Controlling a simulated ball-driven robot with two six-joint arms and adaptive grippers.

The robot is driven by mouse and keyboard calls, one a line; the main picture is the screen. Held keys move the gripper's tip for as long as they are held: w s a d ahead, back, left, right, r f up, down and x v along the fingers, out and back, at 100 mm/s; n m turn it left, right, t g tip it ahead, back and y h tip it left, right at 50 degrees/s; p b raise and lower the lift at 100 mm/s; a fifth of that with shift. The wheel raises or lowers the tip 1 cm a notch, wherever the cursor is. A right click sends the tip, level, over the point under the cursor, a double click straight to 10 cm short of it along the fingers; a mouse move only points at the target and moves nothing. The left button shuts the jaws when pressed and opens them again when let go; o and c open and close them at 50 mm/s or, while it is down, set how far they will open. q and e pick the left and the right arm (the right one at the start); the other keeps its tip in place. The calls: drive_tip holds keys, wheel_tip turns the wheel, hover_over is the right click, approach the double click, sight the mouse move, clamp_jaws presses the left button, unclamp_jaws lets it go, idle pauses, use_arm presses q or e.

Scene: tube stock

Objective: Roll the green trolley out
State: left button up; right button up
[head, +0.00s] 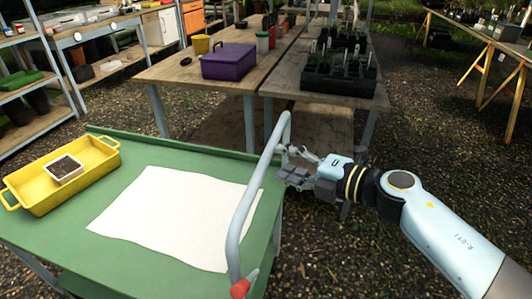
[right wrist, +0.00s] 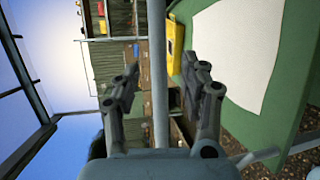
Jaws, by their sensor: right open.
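The green trolley (head: 150,150) stands in the lower left of the head view, its top also showing at the right of the right wrist view (right wrist: 235,110). Its grey tubular handle (head: 247,200) rises along the right end, with a red piece (head: 240,289) at its near foot. My right gripper (head: 289,168) is open beside the handle's far upper part. In the right wrist view the handle bar (right wrist: 158,60) runs between the spread fingers (right wrist: 160,75); neither finger visibly closes on it. My left gripper is not in view.
Wooden tables with a purple box (head: 228,62) and a dark plant tray (head: 340,78) stand close behind. Gravel at the right (head: 430,130) is clear.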

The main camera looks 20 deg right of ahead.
sight(268, 157)
drive_tip(key=x, duration=0.5)
drive_tip(key=shift+w+a, duration=0.1)
drive_tip(key=shift+w, duration=0.1)
clamp_jaws()
idle(0.3)
